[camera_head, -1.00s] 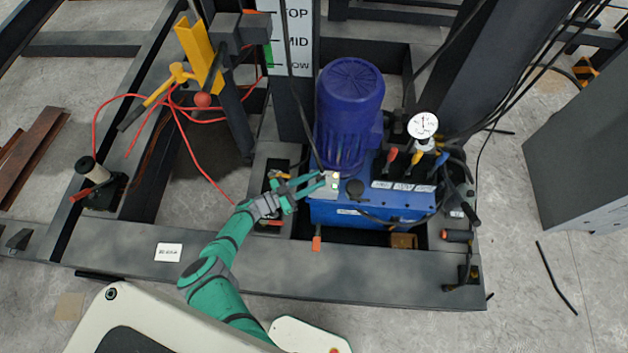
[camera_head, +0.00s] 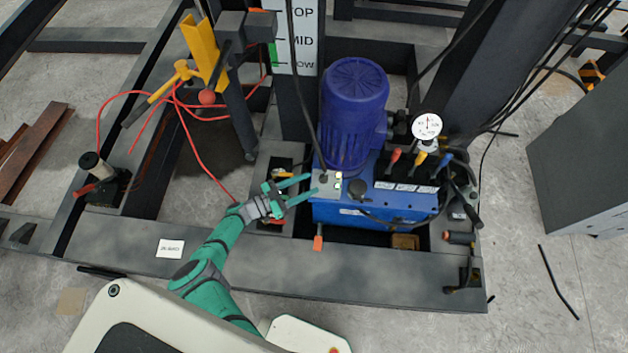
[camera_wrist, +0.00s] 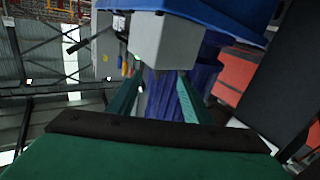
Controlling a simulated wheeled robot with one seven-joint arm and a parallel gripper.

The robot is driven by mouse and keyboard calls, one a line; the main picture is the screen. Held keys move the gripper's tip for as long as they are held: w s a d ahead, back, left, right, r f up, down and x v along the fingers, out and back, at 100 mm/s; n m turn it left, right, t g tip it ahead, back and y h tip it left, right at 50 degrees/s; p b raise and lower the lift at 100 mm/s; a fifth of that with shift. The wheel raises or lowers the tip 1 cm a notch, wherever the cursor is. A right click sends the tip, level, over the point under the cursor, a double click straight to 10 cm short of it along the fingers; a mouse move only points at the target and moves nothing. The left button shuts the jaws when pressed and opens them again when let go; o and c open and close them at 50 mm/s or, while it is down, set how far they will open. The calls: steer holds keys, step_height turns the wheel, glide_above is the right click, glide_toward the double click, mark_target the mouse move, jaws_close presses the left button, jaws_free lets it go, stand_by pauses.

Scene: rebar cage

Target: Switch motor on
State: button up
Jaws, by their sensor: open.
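The blue motor (camera_head: 355,110) stands upright on the blue hydraulic unit (camera_head: 375,208). A small grey switch box (camera_head: 327,183) with small buttons sits at the unit's left front corner, below the motor. My green gripper (camera_head: 312,184) is open and empty, just left of the switch box; in the head view its fingertips appear a little apart from the box. In the wrist view the grey box (camera_wrist: 160,38) is ahead of the fingers (camera_wrist: 160,85), with the motor (camera_wrist: 172,98) between them. The button faces are hidden in the wrist view.
A pressure gauge (camera_head: 427,125) and red, yellow and blue levers (camera_head: 420,159) are right of the motor. A dark cable runs down to the switch box. Red hoses (camera_head: 180,120) and a yellow-handled tool (camera_head: 165,85) lie left. The dark frame rail (camera_head: 270,275) runs along the front.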

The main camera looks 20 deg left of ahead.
steer(key=v, duration=0.6)
steer(key=shift+a, duration=0.2)
steer(key=shift+s, duration=0.25)
